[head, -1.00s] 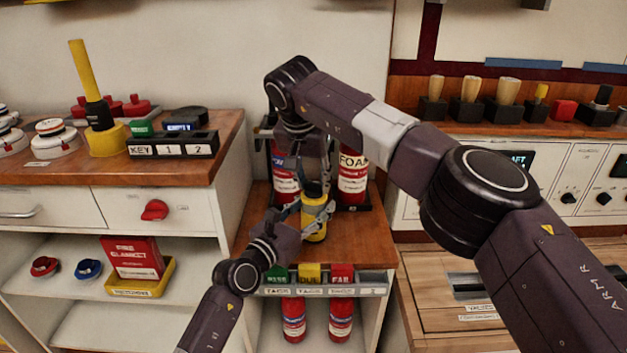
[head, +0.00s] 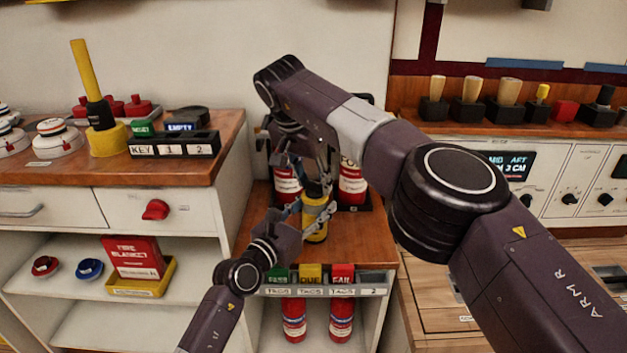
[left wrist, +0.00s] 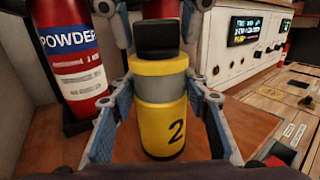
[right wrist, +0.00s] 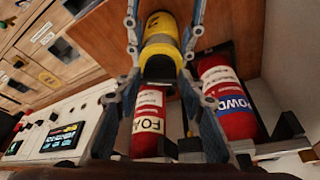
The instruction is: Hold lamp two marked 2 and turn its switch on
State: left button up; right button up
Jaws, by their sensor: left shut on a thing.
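Lamp two (head: 316,228) is a yellow and grey cylinder with a black block on top, upright over the wooden shelf top. In the left wrist view its "2" (left wrist: 176,132) faces the camera. My left gripper (head: 302,216) is shut on the lamp's body, a finger on each side. My right gripper (head: 312,190) points down from above. In the right wrist view the black top block (right wrist: 160,69) sits between its spread fingers, which look open. I cannot tell whether they touch it, nor how the switch is set.
Red POWDER (left wrist: 75,60) and FOAM (right wrist: 149,115) extinguishers stand close behind the lamp. A black KEY 1 2 holder (head: 174,147) is on the left counter. Tag bins (head: 312,276) line the shelf's front edge. Wooden shelf top is bare right of the lamp.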

jog(key=shift+o, duration=1.1)
jog(key=v, duration=1.2)
